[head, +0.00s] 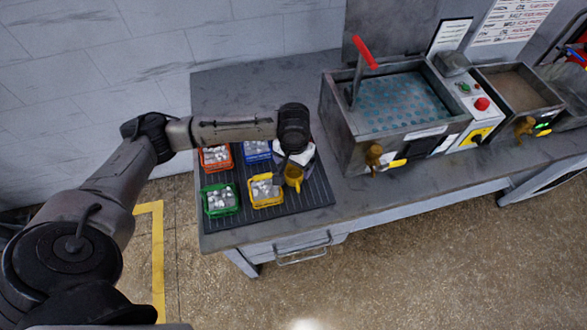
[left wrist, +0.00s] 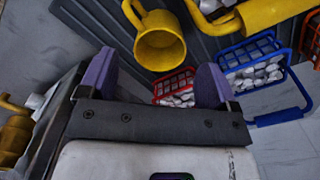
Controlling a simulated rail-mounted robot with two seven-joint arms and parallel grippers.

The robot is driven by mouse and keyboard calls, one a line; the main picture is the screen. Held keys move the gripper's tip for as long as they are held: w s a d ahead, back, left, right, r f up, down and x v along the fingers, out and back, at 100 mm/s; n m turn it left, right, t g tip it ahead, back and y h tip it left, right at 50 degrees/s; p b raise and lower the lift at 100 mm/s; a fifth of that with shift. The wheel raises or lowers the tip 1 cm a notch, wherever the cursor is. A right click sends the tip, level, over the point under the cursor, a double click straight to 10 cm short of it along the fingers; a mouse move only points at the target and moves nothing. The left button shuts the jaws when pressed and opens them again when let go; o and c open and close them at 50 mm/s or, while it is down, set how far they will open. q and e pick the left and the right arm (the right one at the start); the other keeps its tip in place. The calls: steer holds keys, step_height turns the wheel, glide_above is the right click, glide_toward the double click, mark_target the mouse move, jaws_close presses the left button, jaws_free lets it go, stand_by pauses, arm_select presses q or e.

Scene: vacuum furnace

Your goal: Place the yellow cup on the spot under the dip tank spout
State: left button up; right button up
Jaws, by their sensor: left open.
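The yellow cup (head: 293,176) stands on the dark ribbed mat, near its right side. In the left wrist view the cup (left wrist: 160,48) shows its open mouth and a handle toward upper left. My left gripper (head: 288,168) is over the cup, pointing down, partly hidden by its own wrist. In the left wrist view its two purple fingers (left wrist: 157,78) are apart and empty, with the cup seen between and beyond the tips. The dip tank (head: 340,140) stands to the right. Its brass spout (head: 374,155) is on the front; the spot under it is not clearly visible. My right gripper is out of view.
Red (head: 215,158), blue (head: 257,150), green (head: 220,200) and yellow (head: 265,191) baskets with pale pieces crowd the mat (head: 318,196) beside the cup. A control box (head: 470,98) and second tank (head: 515,90) stand further right. The bench front between mat and tank is clear.

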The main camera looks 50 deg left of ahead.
mark_target(294, 171)
arm_select(q)
step_height(294, 171, up, 5)
steer(key=shift+p, duration=0.35)
steer(key=shift+o, duration=0.5)
steer(key=shift+r, duration=0.45)
